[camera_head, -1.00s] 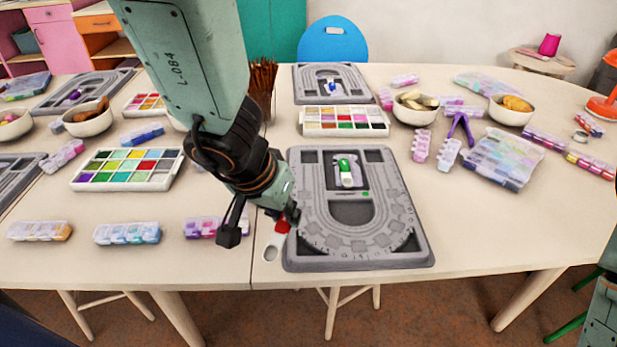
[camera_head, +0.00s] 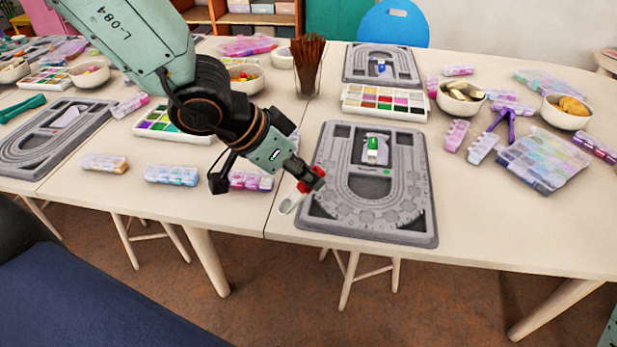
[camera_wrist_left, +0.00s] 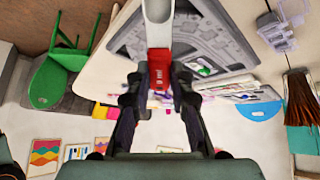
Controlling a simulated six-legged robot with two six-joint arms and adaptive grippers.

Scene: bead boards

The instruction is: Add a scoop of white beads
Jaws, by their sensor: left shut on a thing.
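My left gripper (camera_head: 308,175) is shut on the red handle of a scoop (camera_head: 290,203). The scoop's pale bowl is over the left edge of the near grey bead board (camera_head: 408,228). In the left wrist view, the red handle (camera_wrist_left: 159,68) sits between my left gripper's fingers, its bowl pointing up the picture. A green and white item (camera_head: 373,150) lies in the board's upper middle. A white tray of coloured compartments (camera_head: 350,106) stands behind the board; I cannot tell which cell has white beads. My right gripper is not in view.
Another compartment tray (camera_head: 145,128) is partly behind my left arm. A cup of brown sticks (camera_head: 309,68) and bowls (camera_head: 461,104) stand farther back. Bead boxes (camera_head: 170,176) line the front left.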

